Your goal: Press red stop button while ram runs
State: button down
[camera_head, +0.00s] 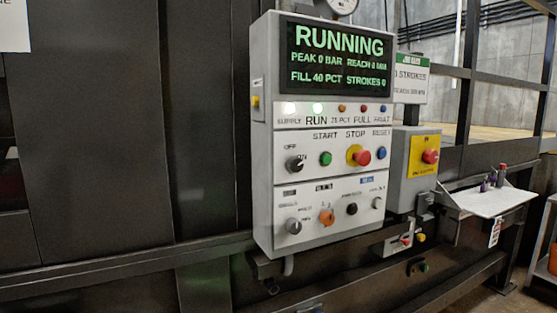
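The red stop button (362,157) sits on a yellow backing in the upper button row of the white control panel (264,190), under the label STOP. It stands out from the panel face and nothing covers it. The panel's display (338,53) reads RUNNING, with peak 0 bar, fill 40 pct and strokes 0. The ram itself is not visible. My gripper is not in this view.
A green start button (326,158) and blue reset button (382,153) flank the stop button. A second red button (430,156) sits on a yellow plate on a grey box at the right. A small white shelf (485,203) juts out farther right.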

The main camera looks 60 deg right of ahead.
aim_at(363, 158)
jog(key=z, duration=1.25)
